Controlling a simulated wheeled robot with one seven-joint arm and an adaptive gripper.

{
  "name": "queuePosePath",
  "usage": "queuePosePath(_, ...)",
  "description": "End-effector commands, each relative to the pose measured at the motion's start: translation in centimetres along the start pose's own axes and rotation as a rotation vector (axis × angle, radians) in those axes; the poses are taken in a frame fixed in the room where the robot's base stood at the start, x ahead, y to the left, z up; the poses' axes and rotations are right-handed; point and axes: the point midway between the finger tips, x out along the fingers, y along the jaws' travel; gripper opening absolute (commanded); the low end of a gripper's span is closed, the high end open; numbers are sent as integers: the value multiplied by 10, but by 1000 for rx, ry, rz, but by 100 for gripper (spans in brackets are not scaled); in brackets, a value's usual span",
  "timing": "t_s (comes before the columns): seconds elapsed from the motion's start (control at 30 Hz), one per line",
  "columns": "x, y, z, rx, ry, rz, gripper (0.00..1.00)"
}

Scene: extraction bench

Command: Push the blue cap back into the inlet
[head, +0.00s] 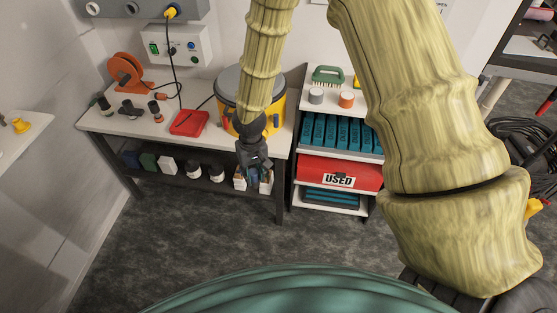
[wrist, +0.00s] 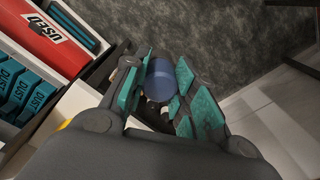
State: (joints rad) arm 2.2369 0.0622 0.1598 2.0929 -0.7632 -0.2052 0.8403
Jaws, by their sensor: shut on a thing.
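My gripper (head: 254,160) hangs in front of the bench's front edge in the head view, pointing down. In the wrist view its teal-padded fingers are shut on the blue cap (wrist: 160,80), a round dark-blue piece between the pads. The cap cannot be made out in the head view. The yellow drum-shaped extractor (head: 228,105) with a grey lid (head: 236,78) stands on the bench behind my arm. My forearm and wrist cover part of its front. The inlet cannot be made out in either view.
The bench (head: 140,125) also holds a red tray (head: 189,122), an orange reel (head: 125,70) and several dark fittings. Right of it is a shelf with teal boxes (head: 330,132) and a red USED bin (head: 338,174). The grey floor (head: 210,235) in front is clear.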

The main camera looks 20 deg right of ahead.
Motion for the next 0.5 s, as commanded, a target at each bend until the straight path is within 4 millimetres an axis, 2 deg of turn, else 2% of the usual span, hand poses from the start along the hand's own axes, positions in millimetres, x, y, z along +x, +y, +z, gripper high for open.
queuePosePath(0.03, 14, -7, -4, 36, 1, -19, 0)
queuePosePath(0.2, 49, -39, -25, 252, 21, -134, 0)
queuePosePath(0.4, 82, -70, -62, 560, 104, -323, 0)
queuePosePath(0.5, 93, -79, -82, 708, 173, -423, 0)
